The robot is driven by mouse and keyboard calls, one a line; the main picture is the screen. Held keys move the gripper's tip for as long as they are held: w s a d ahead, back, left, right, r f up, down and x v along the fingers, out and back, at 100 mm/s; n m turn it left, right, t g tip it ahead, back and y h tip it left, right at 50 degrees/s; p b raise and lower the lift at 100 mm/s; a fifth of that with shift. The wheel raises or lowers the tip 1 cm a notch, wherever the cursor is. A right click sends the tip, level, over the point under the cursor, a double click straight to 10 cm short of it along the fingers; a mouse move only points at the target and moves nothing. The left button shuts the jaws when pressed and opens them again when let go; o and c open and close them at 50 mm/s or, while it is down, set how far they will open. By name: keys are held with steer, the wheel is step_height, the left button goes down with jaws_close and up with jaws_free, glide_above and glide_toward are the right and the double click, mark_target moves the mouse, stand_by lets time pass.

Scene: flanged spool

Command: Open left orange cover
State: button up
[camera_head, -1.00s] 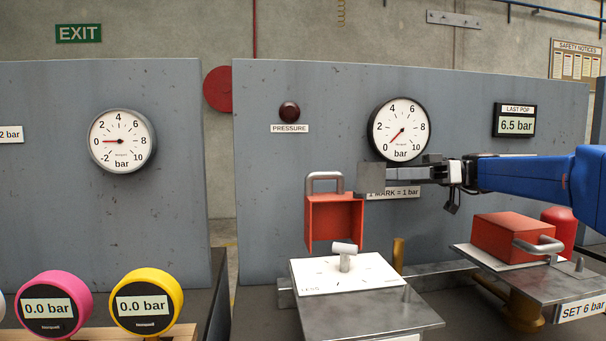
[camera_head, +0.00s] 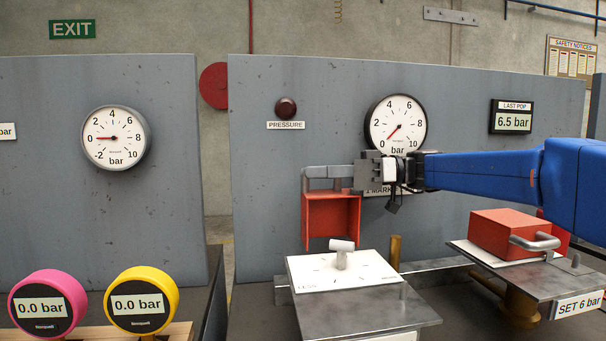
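The left orange cover (camera_head: 332,220) stands raised at the back edge of the left white plate (camera_head: 335,274), its hollow inside facing me. The white knob (camera_head: 341,252) on that plate is uncovered. The cover's grey handle (camera_head: 308,184) is at its top. My gripper (camera_head: 330,171) reaches in from the right, and its fingers lie across the handle in the picture. The handle is partly hidden, and I cannot tell whether the fingers hold it or only overlap it. The finger gap is not clear.
The right orange cover (camera_head: 498,232) lies closed on its bench, below my arm. A grey panel (camera_head: 260,200) with a round gauge (camera_head: 396,124) stands behind. Pink (camera_head: 47,303) and yellow (camera_head: 145,300) gauges stand at lower left. Bare metal lies before the left plate.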

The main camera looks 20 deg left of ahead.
steer(key=shift+x, duration=1.65)
jaws_close()
steer(key=shift+s+d, duration=0.1)
steer(key=shift+s, duration=0.05)
